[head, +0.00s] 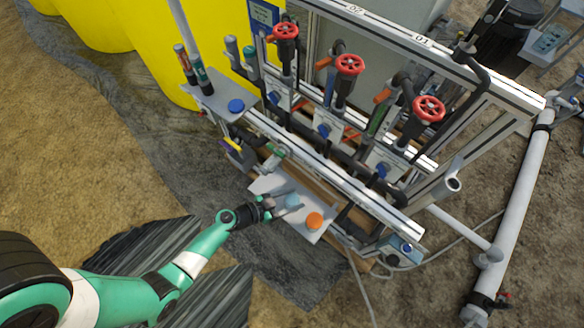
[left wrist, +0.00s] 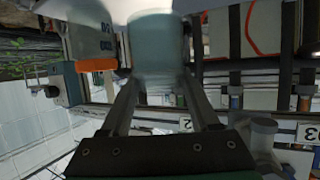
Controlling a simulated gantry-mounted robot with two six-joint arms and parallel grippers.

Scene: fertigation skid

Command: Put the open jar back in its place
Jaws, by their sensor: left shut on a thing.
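My left gripper (head: 274,206) is shut on a pale blue-grey jar (head: 291,200) over the light grey tray (head: 262,187). The jar also shows in the left wrist view (left wrist: 157,42), between the two fingers (left wrist: 160,88); its mouth is not clear there. I cannot tell whether it touches the tray. An orange-capped jar (head: 314,220) stands on the tray to the right of it; its orange cap shows in the left wrist view (left wrist: 97,65). A round blue lid-like disc (head: 236,105) lies on the upper left shelf. My right gripper is not in view.
The skid's frame rail (head: 340,170) runs just behind the tray. Red handwheels (head: 349,65) stand on valves above it. Dark and red-capped bottles (head: 186,62) stand at the upper left shelf. A white pipe (head: 515,190) runs at the right. The ground in front is open.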

